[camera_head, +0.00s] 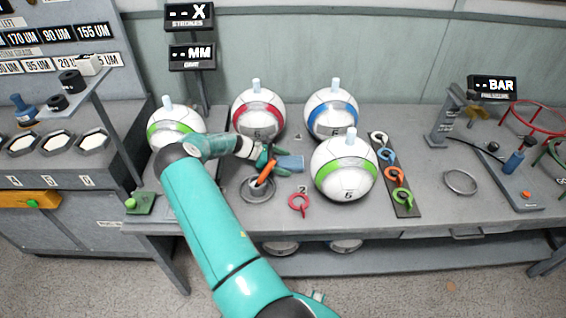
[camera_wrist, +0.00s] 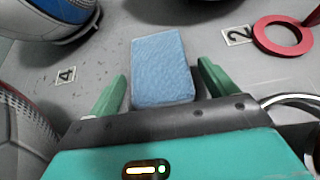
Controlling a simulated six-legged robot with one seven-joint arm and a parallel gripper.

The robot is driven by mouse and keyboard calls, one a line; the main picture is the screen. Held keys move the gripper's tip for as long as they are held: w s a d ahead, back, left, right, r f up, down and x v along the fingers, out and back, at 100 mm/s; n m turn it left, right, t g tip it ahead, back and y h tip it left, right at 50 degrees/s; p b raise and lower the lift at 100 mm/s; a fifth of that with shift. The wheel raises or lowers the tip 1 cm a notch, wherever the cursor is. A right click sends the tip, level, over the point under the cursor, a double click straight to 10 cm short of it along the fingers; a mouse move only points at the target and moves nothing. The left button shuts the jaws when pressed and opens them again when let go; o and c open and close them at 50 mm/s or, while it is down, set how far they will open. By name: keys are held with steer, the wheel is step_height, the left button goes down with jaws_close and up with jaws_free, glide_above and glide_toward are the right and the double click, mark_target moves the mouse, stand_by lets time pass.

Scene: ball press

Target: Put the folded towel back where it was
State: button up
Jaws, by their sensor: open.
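The folded towel is a small blue block (camera_wrist: 162,65) lying on the grey bench; in the head view it shows as a blue patch (camera_head: 291,162) among the balls. My gripper (camera_wrist: 163,82) is open, with one green finger on each side of the towel's near end in the wrist view. The fingers stand apart from the towel. In the head view my gripper (camera_head: 268,157) is just left of the towel. The towel's near edge meets the gripper's dark palm edge in the wrist view, so I cannot tell whether they touch.
White balls with red (camera_head: 258,113), blue (camera_head: 331,111) and green (camera_head: 344,168) bands stand around the towel. A red ring (camera_head: 299,203) lies in front of it. A grey ring stand (camera_head: 257,190) is near my gripper. A rack of coloured rings (camera_head: 405,205) lies to the right.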

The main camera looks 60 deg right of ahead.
steer(key=v, duration=1.2)
steer(key=shift+r, duration=0.5)
steer(key=shift+w+a+r, duration=0.1)
steer(key=shift+w+r, duration=0.05)
steer(key=w+a+r+m+t+y, duration=0.2)
steer(key=a+r+t, duration=0.3)
steer(key=a+r, duration=0.75)
steer(key=w+a+r+m+t+y, duration=0.2)
steer(key=a+r+t, duration=0.3)
steer(key=a+r, duration=0.8)
steer(key=s+a+r+t, duration=0.1)
steer(key=s+a, duration=0.3)
steer(key=a, duration=0.5)
steer(key=s+a+r+m+t+y, duration=0.1)
steer(key=s+a+t, duration=0.2)
steer(key=a, duration=0.6)
steer(key=s+a+r+t, duration=0.1)
steer(key=s+a+t, duration=0.1)
steer(key=s+a, duration=0.5)
steer(key=shift+s+a+r+y, duration=0.15)
steer(key=shift+a+r+y, duration=0.15)
steer(key=shift+a, duration=0.85)
